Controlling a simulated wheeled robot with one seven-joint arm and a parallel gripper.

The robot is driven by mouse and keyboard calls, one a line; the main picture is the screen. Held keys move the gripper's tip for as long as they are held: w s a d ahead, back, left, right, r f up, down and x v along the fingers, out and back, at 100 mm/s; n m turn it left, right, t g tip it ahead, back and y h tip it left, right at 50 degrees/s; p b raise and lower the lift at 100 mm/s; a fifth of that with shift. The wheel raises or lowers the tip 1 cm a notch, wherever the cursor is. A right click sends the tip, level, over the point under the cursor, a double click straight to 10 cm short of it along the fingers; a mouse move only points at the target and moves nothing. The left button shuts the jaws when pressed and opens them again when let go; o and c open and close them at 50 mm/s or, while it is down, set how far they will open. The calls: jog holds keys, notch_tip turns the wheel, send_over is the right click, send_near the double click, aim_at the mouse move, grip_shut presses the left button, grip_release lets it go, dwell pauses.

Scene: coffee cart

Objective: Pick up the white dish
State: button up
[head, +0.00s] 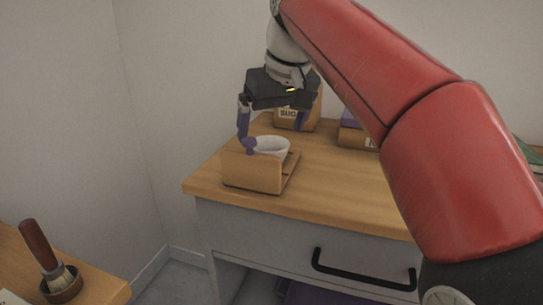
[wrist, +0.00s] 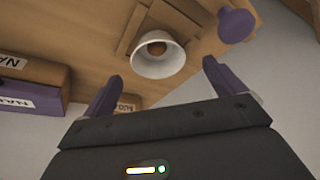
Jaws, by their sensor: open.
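The white dish (head: 272,147) is a small round bowl in a low wooden holder (head: 252,174) on the cart's wooden top. It also shows in the wrist view (wrist: 148,64), with a brown patch inside that I cannot identify. My gripper (head: 276,138) is open, with its purple fingers pointing down over the holder. In the wrist view the dish lies beyond the gap between the fingertips (wrist: 161,72), and nothing is held.
A wooden box labelled SUG (head: 289,113) stands behind the dish. A wood and purple box (head: 357,137) stands to its right. A purple knob (wrist: 236,25) shows beside the dish in the wrist view. The cart top right of the holder is clear. A black drawer handle (head: 365,277) is below.

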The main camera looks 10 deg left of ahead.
aim_at(271, 137)
jog(key=x, duration=0.4)
jog(key=shift+b, duration=0.4)
jog(key=shift+w, duration=0.1)
jog(key=shift+r, duration=0.1)
jog(key=c, duration=1.1)
jog(key=shift+c, duration=0.2)
